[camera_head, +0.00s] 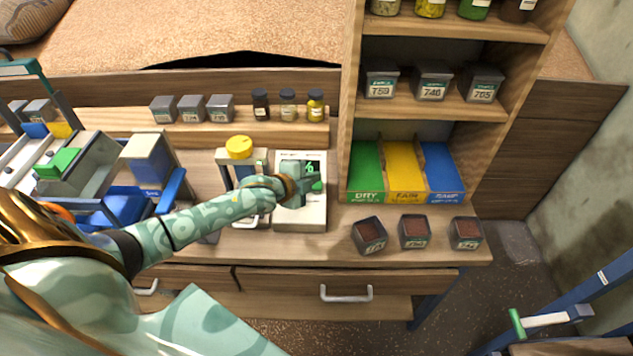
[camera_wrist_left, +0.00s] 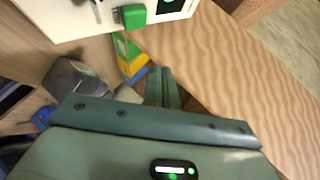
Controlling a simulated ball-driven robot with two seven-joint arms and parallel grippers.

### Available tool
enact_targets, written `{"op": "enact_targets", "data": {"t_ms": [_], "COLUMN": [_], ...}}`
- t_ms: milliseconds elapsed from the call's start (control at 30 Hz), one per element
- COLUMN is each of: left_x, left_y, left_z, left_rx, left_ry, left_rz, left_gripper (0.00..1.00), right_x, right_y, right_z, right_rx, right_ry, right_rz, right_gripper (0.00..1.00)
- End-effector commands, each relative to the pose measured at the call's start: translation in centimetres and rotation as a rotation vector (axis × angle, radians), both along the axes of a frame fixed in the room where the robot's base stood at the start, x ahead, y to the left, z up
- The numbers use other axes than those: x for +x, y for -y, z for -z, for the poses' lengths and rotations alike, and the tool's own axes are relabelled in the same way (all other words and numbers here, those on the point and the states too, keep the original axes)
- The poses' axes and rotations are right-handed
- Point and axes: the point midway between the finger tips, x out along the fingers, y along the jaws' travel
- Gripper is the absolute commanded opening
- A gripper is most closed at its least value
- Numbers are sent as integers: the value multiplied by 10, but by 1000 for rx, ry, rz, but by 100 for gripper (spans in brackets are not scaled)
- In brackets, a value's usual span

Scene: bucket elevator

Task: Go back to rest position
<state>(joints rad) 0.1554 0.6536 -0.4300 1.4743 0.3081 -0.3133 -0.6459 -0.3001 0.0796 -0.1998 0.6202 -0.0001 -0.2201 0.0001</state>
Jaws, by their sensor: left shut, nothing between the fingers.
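My left arm reaches in from the left in the camera_head view. Its gripper (camera_head: 308,187) is over the white box-shaped device (camera_head: 301,216) with a green display on the bench and hides part of it. In the left wrist view my gripper's fingers (camera_wrist_left: 162,88) are together with nothing between them. Whether the gripper touches the device I cannot tell. My right gripper is in neither view.
A yellow-capped stand (camera_head: 239,148) is just left of the device. Several small tins of dark material (camera_head: 414,231) line the bench's right front. Green, yellow and blue bins (camera_head: 402,172) are in the shelf unit (camera_head: 350,100). A drawer handle (camera_head: 346,293) sticks out below.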

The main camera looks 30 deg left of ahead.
Motion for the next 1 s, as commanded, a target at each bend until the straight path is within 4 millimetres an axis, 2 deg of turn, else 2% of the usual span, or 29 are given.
{"op": "enact_targets", "data": {"t_ms": [600,700,767,833,900,1000], "left_x": [0,-4,-14,-37,-70,-114], "left_y": [0,6,20,47,75,92], "left_z": [0,3,8,15,18,11], "left_rx": [0,-5,-17,-39,-64,-84], "left_ry": [0,-10,-34,-84,-147,-221], "left_rz": [0,1,-1,-12,-54,-152], "left_gripper": [0,0,0,0,0,0], "right_x": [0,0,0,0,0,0], "right_y": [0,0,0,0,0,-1], "right_z": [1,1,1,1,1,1], "right_rx": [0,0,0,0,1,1], "right_ry": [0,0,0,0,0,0], "right_rz": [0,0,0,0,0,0], "right_gripper": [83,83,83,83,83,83]}}
